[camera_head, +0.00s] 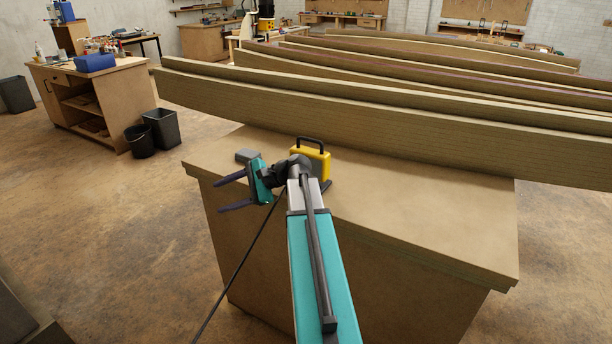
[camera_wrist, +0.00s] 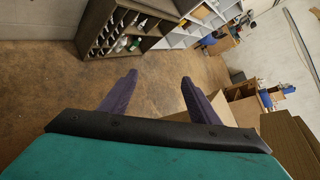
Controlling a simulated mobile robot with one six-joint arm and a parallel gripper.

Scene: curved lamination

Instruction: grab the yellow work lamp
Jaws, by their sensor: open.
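The yellow work lamp (camera_head: 316,160) with a black top handle stands upright on the wooden workbench (camera_head: 430,220), near its back left part. My arm and wrist hide part of its front left side. My gripper (camera_head: 219,194) is open and empty, to the left of the lamp, with its fingers pointing left, away from the lamp. In the wrist view my gripper (camera_wrist: 148,80) has its two dark fingers apart with nothing between them. The lamp does not show in the wrist view.
A small grey block (camera_head: 247,155) lies on the bench just behind my gripper. Long curved wooden beams (camera_head: 380,115) run along the bench's back edge. A black cable (camera_head: 238,268) hangs over the bench's left edge. The bench right of the lamp is clear. Shelves (camera_wrist: 125,28) show in the wrist view.

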